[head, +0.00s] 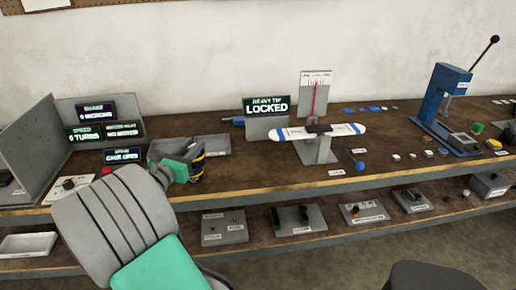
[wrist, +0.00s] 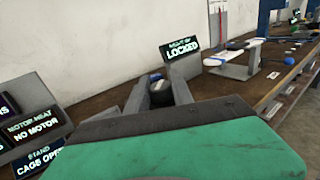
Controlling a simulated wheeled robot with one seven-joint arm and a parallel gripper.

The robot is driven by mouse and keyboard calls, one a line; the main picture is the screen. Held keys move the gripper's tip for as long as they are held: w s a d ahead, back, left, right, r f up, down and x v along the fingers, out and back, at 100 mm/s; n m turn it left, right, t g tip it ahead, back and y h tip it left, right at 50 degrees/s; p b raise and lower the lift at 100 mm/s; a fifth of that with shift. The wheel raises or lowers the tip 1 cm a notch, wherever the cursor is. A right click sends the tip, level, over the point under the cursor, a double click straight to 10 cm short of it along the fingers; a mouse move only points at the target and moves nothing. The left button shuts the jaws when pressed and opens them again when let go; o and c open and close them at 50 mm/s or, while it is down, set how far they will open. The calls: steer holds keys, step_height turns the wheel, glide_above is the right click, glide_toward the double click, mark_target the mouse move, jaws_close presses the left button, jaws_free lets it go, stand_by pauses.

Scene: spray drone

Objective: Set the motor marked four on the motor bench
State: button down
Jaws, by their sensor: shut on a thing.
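My gripper (head: 186,166) is above the bench top at the left, by the displays. It is shut on a small dark motor with a yellow band (head: 198,168). In the wrist view my gripper (wrist: 160,95) has a dark rounded thing between its grey fingers, partly hidden by the green gripper body. No number mark on the motor is readable. The grey motor bench (head: 68,107) stands to the left of the gripper, with displays reading "NO MOTOR" (wrist: 38,130), zero turns (head: 84,133) and, apparently, "CAGE OPEN" (head: 122,155).
A display reading "LOCKED" (head: 267,105) and a white-and-blue propeller on a grey stand (head: 318,150) stand to the right. A blue press (head: 447,100) is farther right. A lower shelf holds several grey blocks. A red button (head: 106,171) is near the gripper.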

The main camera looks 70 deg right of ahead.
steer(key=shift+s+d+f+b, duration=0.3)
steer(key=shift+s+d+f, duration=0.45)
steer(key=shift+d+f, duration=1.2)
steer(key=shift+s+d+f+b, duration=0.25)
steer(key=shift+s+d+f, duration=0.45)
steer(key=shift+d+f, duration=1.15)
steer(key=shift+s+d+f+b, duration=0.3)
steer(key=shift+s+d+f, duration=0.45)
steer(key=shift+d+f, duration=1.2)
steer(key=shift+a+f, duration=0.25)
steer(key=shift+f, duration=0.1)
steer(key=c, duration=1.1)
jaws_free()
steer(key=shift+f, duration=0.1)
